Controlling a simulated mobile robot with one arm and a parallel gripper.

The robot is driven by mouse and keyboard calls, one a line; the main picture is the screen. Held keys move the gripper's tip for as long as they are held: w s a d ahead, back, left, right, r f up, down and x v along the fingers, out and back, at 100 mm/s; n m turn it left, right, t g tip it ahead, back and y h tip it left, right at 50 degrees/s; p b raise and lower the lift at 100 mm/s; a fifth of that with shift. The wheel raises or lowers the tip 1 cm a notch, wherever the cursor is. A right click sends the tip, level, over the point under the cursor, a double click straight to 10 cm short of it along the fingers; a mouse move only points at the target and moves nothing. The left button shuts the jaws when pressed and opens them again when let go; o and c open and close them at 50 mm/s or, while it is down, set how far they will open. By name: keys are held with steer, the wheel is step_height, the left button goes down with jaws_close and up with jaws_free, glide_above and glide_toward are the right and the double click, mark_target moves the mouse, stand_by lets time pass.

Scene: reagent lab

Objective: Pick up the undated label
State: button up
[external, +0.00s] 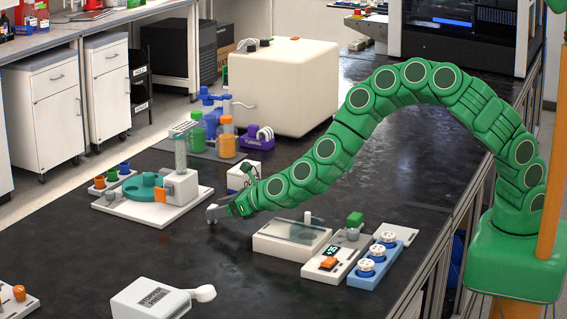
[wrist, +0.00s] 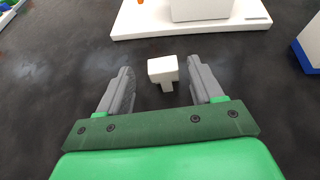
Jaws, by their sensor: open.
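My gripper (external: 216,211) is low over the dark bench in the external view, in front of the white stand with a teal ring. In the wrist view its two grey fingers are apart, and my gripper (wrist: 159,70) holds nothing. A small white block on a short stem (wrist: 163,69) stands between and just ahead of the fingertips, apart from both. I see no writing on it, so I cannot tell whether it is the undated label. In the external view my gripper hides most of that spot.
The white stand (external: 115,207) is left of my gripper. A shallow white tray (external: 270,246) and a blue tray with white-and-blue pots (external: 360,281) are to the right. A white device (external: 150,299) is in front. The bench between is clear.

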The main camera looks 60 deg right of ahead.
steer(key=shift+w+d+f, duration=0.15)
steer(key=shift+w+f, duration=0.25)
steer(key=shift+w, duration=0.3)
steer(key=shift+x, duration=1.2)
steer(key=c, duration=1)
steer(key=shift+r, duration=0.1)
